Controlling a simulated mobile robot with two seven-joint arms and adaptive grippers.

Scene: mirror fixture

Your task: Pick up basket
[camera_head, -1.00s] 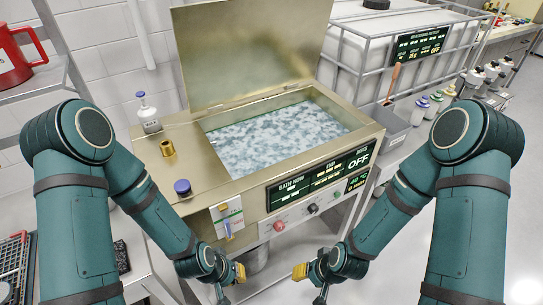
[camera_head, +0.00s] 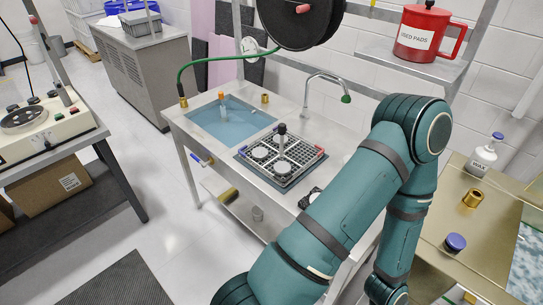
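The basket (camera_head: 262,169) is a shallow square grid with red and blue marks at its corners. It sits on a dark square plate on the steel sink table (camera_head: 200,150), right of the water-filled basin (camera_head: 225,120). Pale round discs lie in it, and an upright post with a black top (camera_head: 282,130) rises from its middle. My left arm crosses the lower right, bent at the elbow, and its forearm points down to the bottom edge. My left gripper is outside the picture and so is my right one. Neither is seen near the basket.
A faucet (camera_head: 325,82) and a black hose reel (camera_head: 293,18) stand behind the basket. A red jug (camera_head: 424,33) is on a shelf. A brass-coloured bath machine (camera_head: 420,225) is at right. A bench (camera_head: 60,150) is at left, with open floor between it and the sink.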

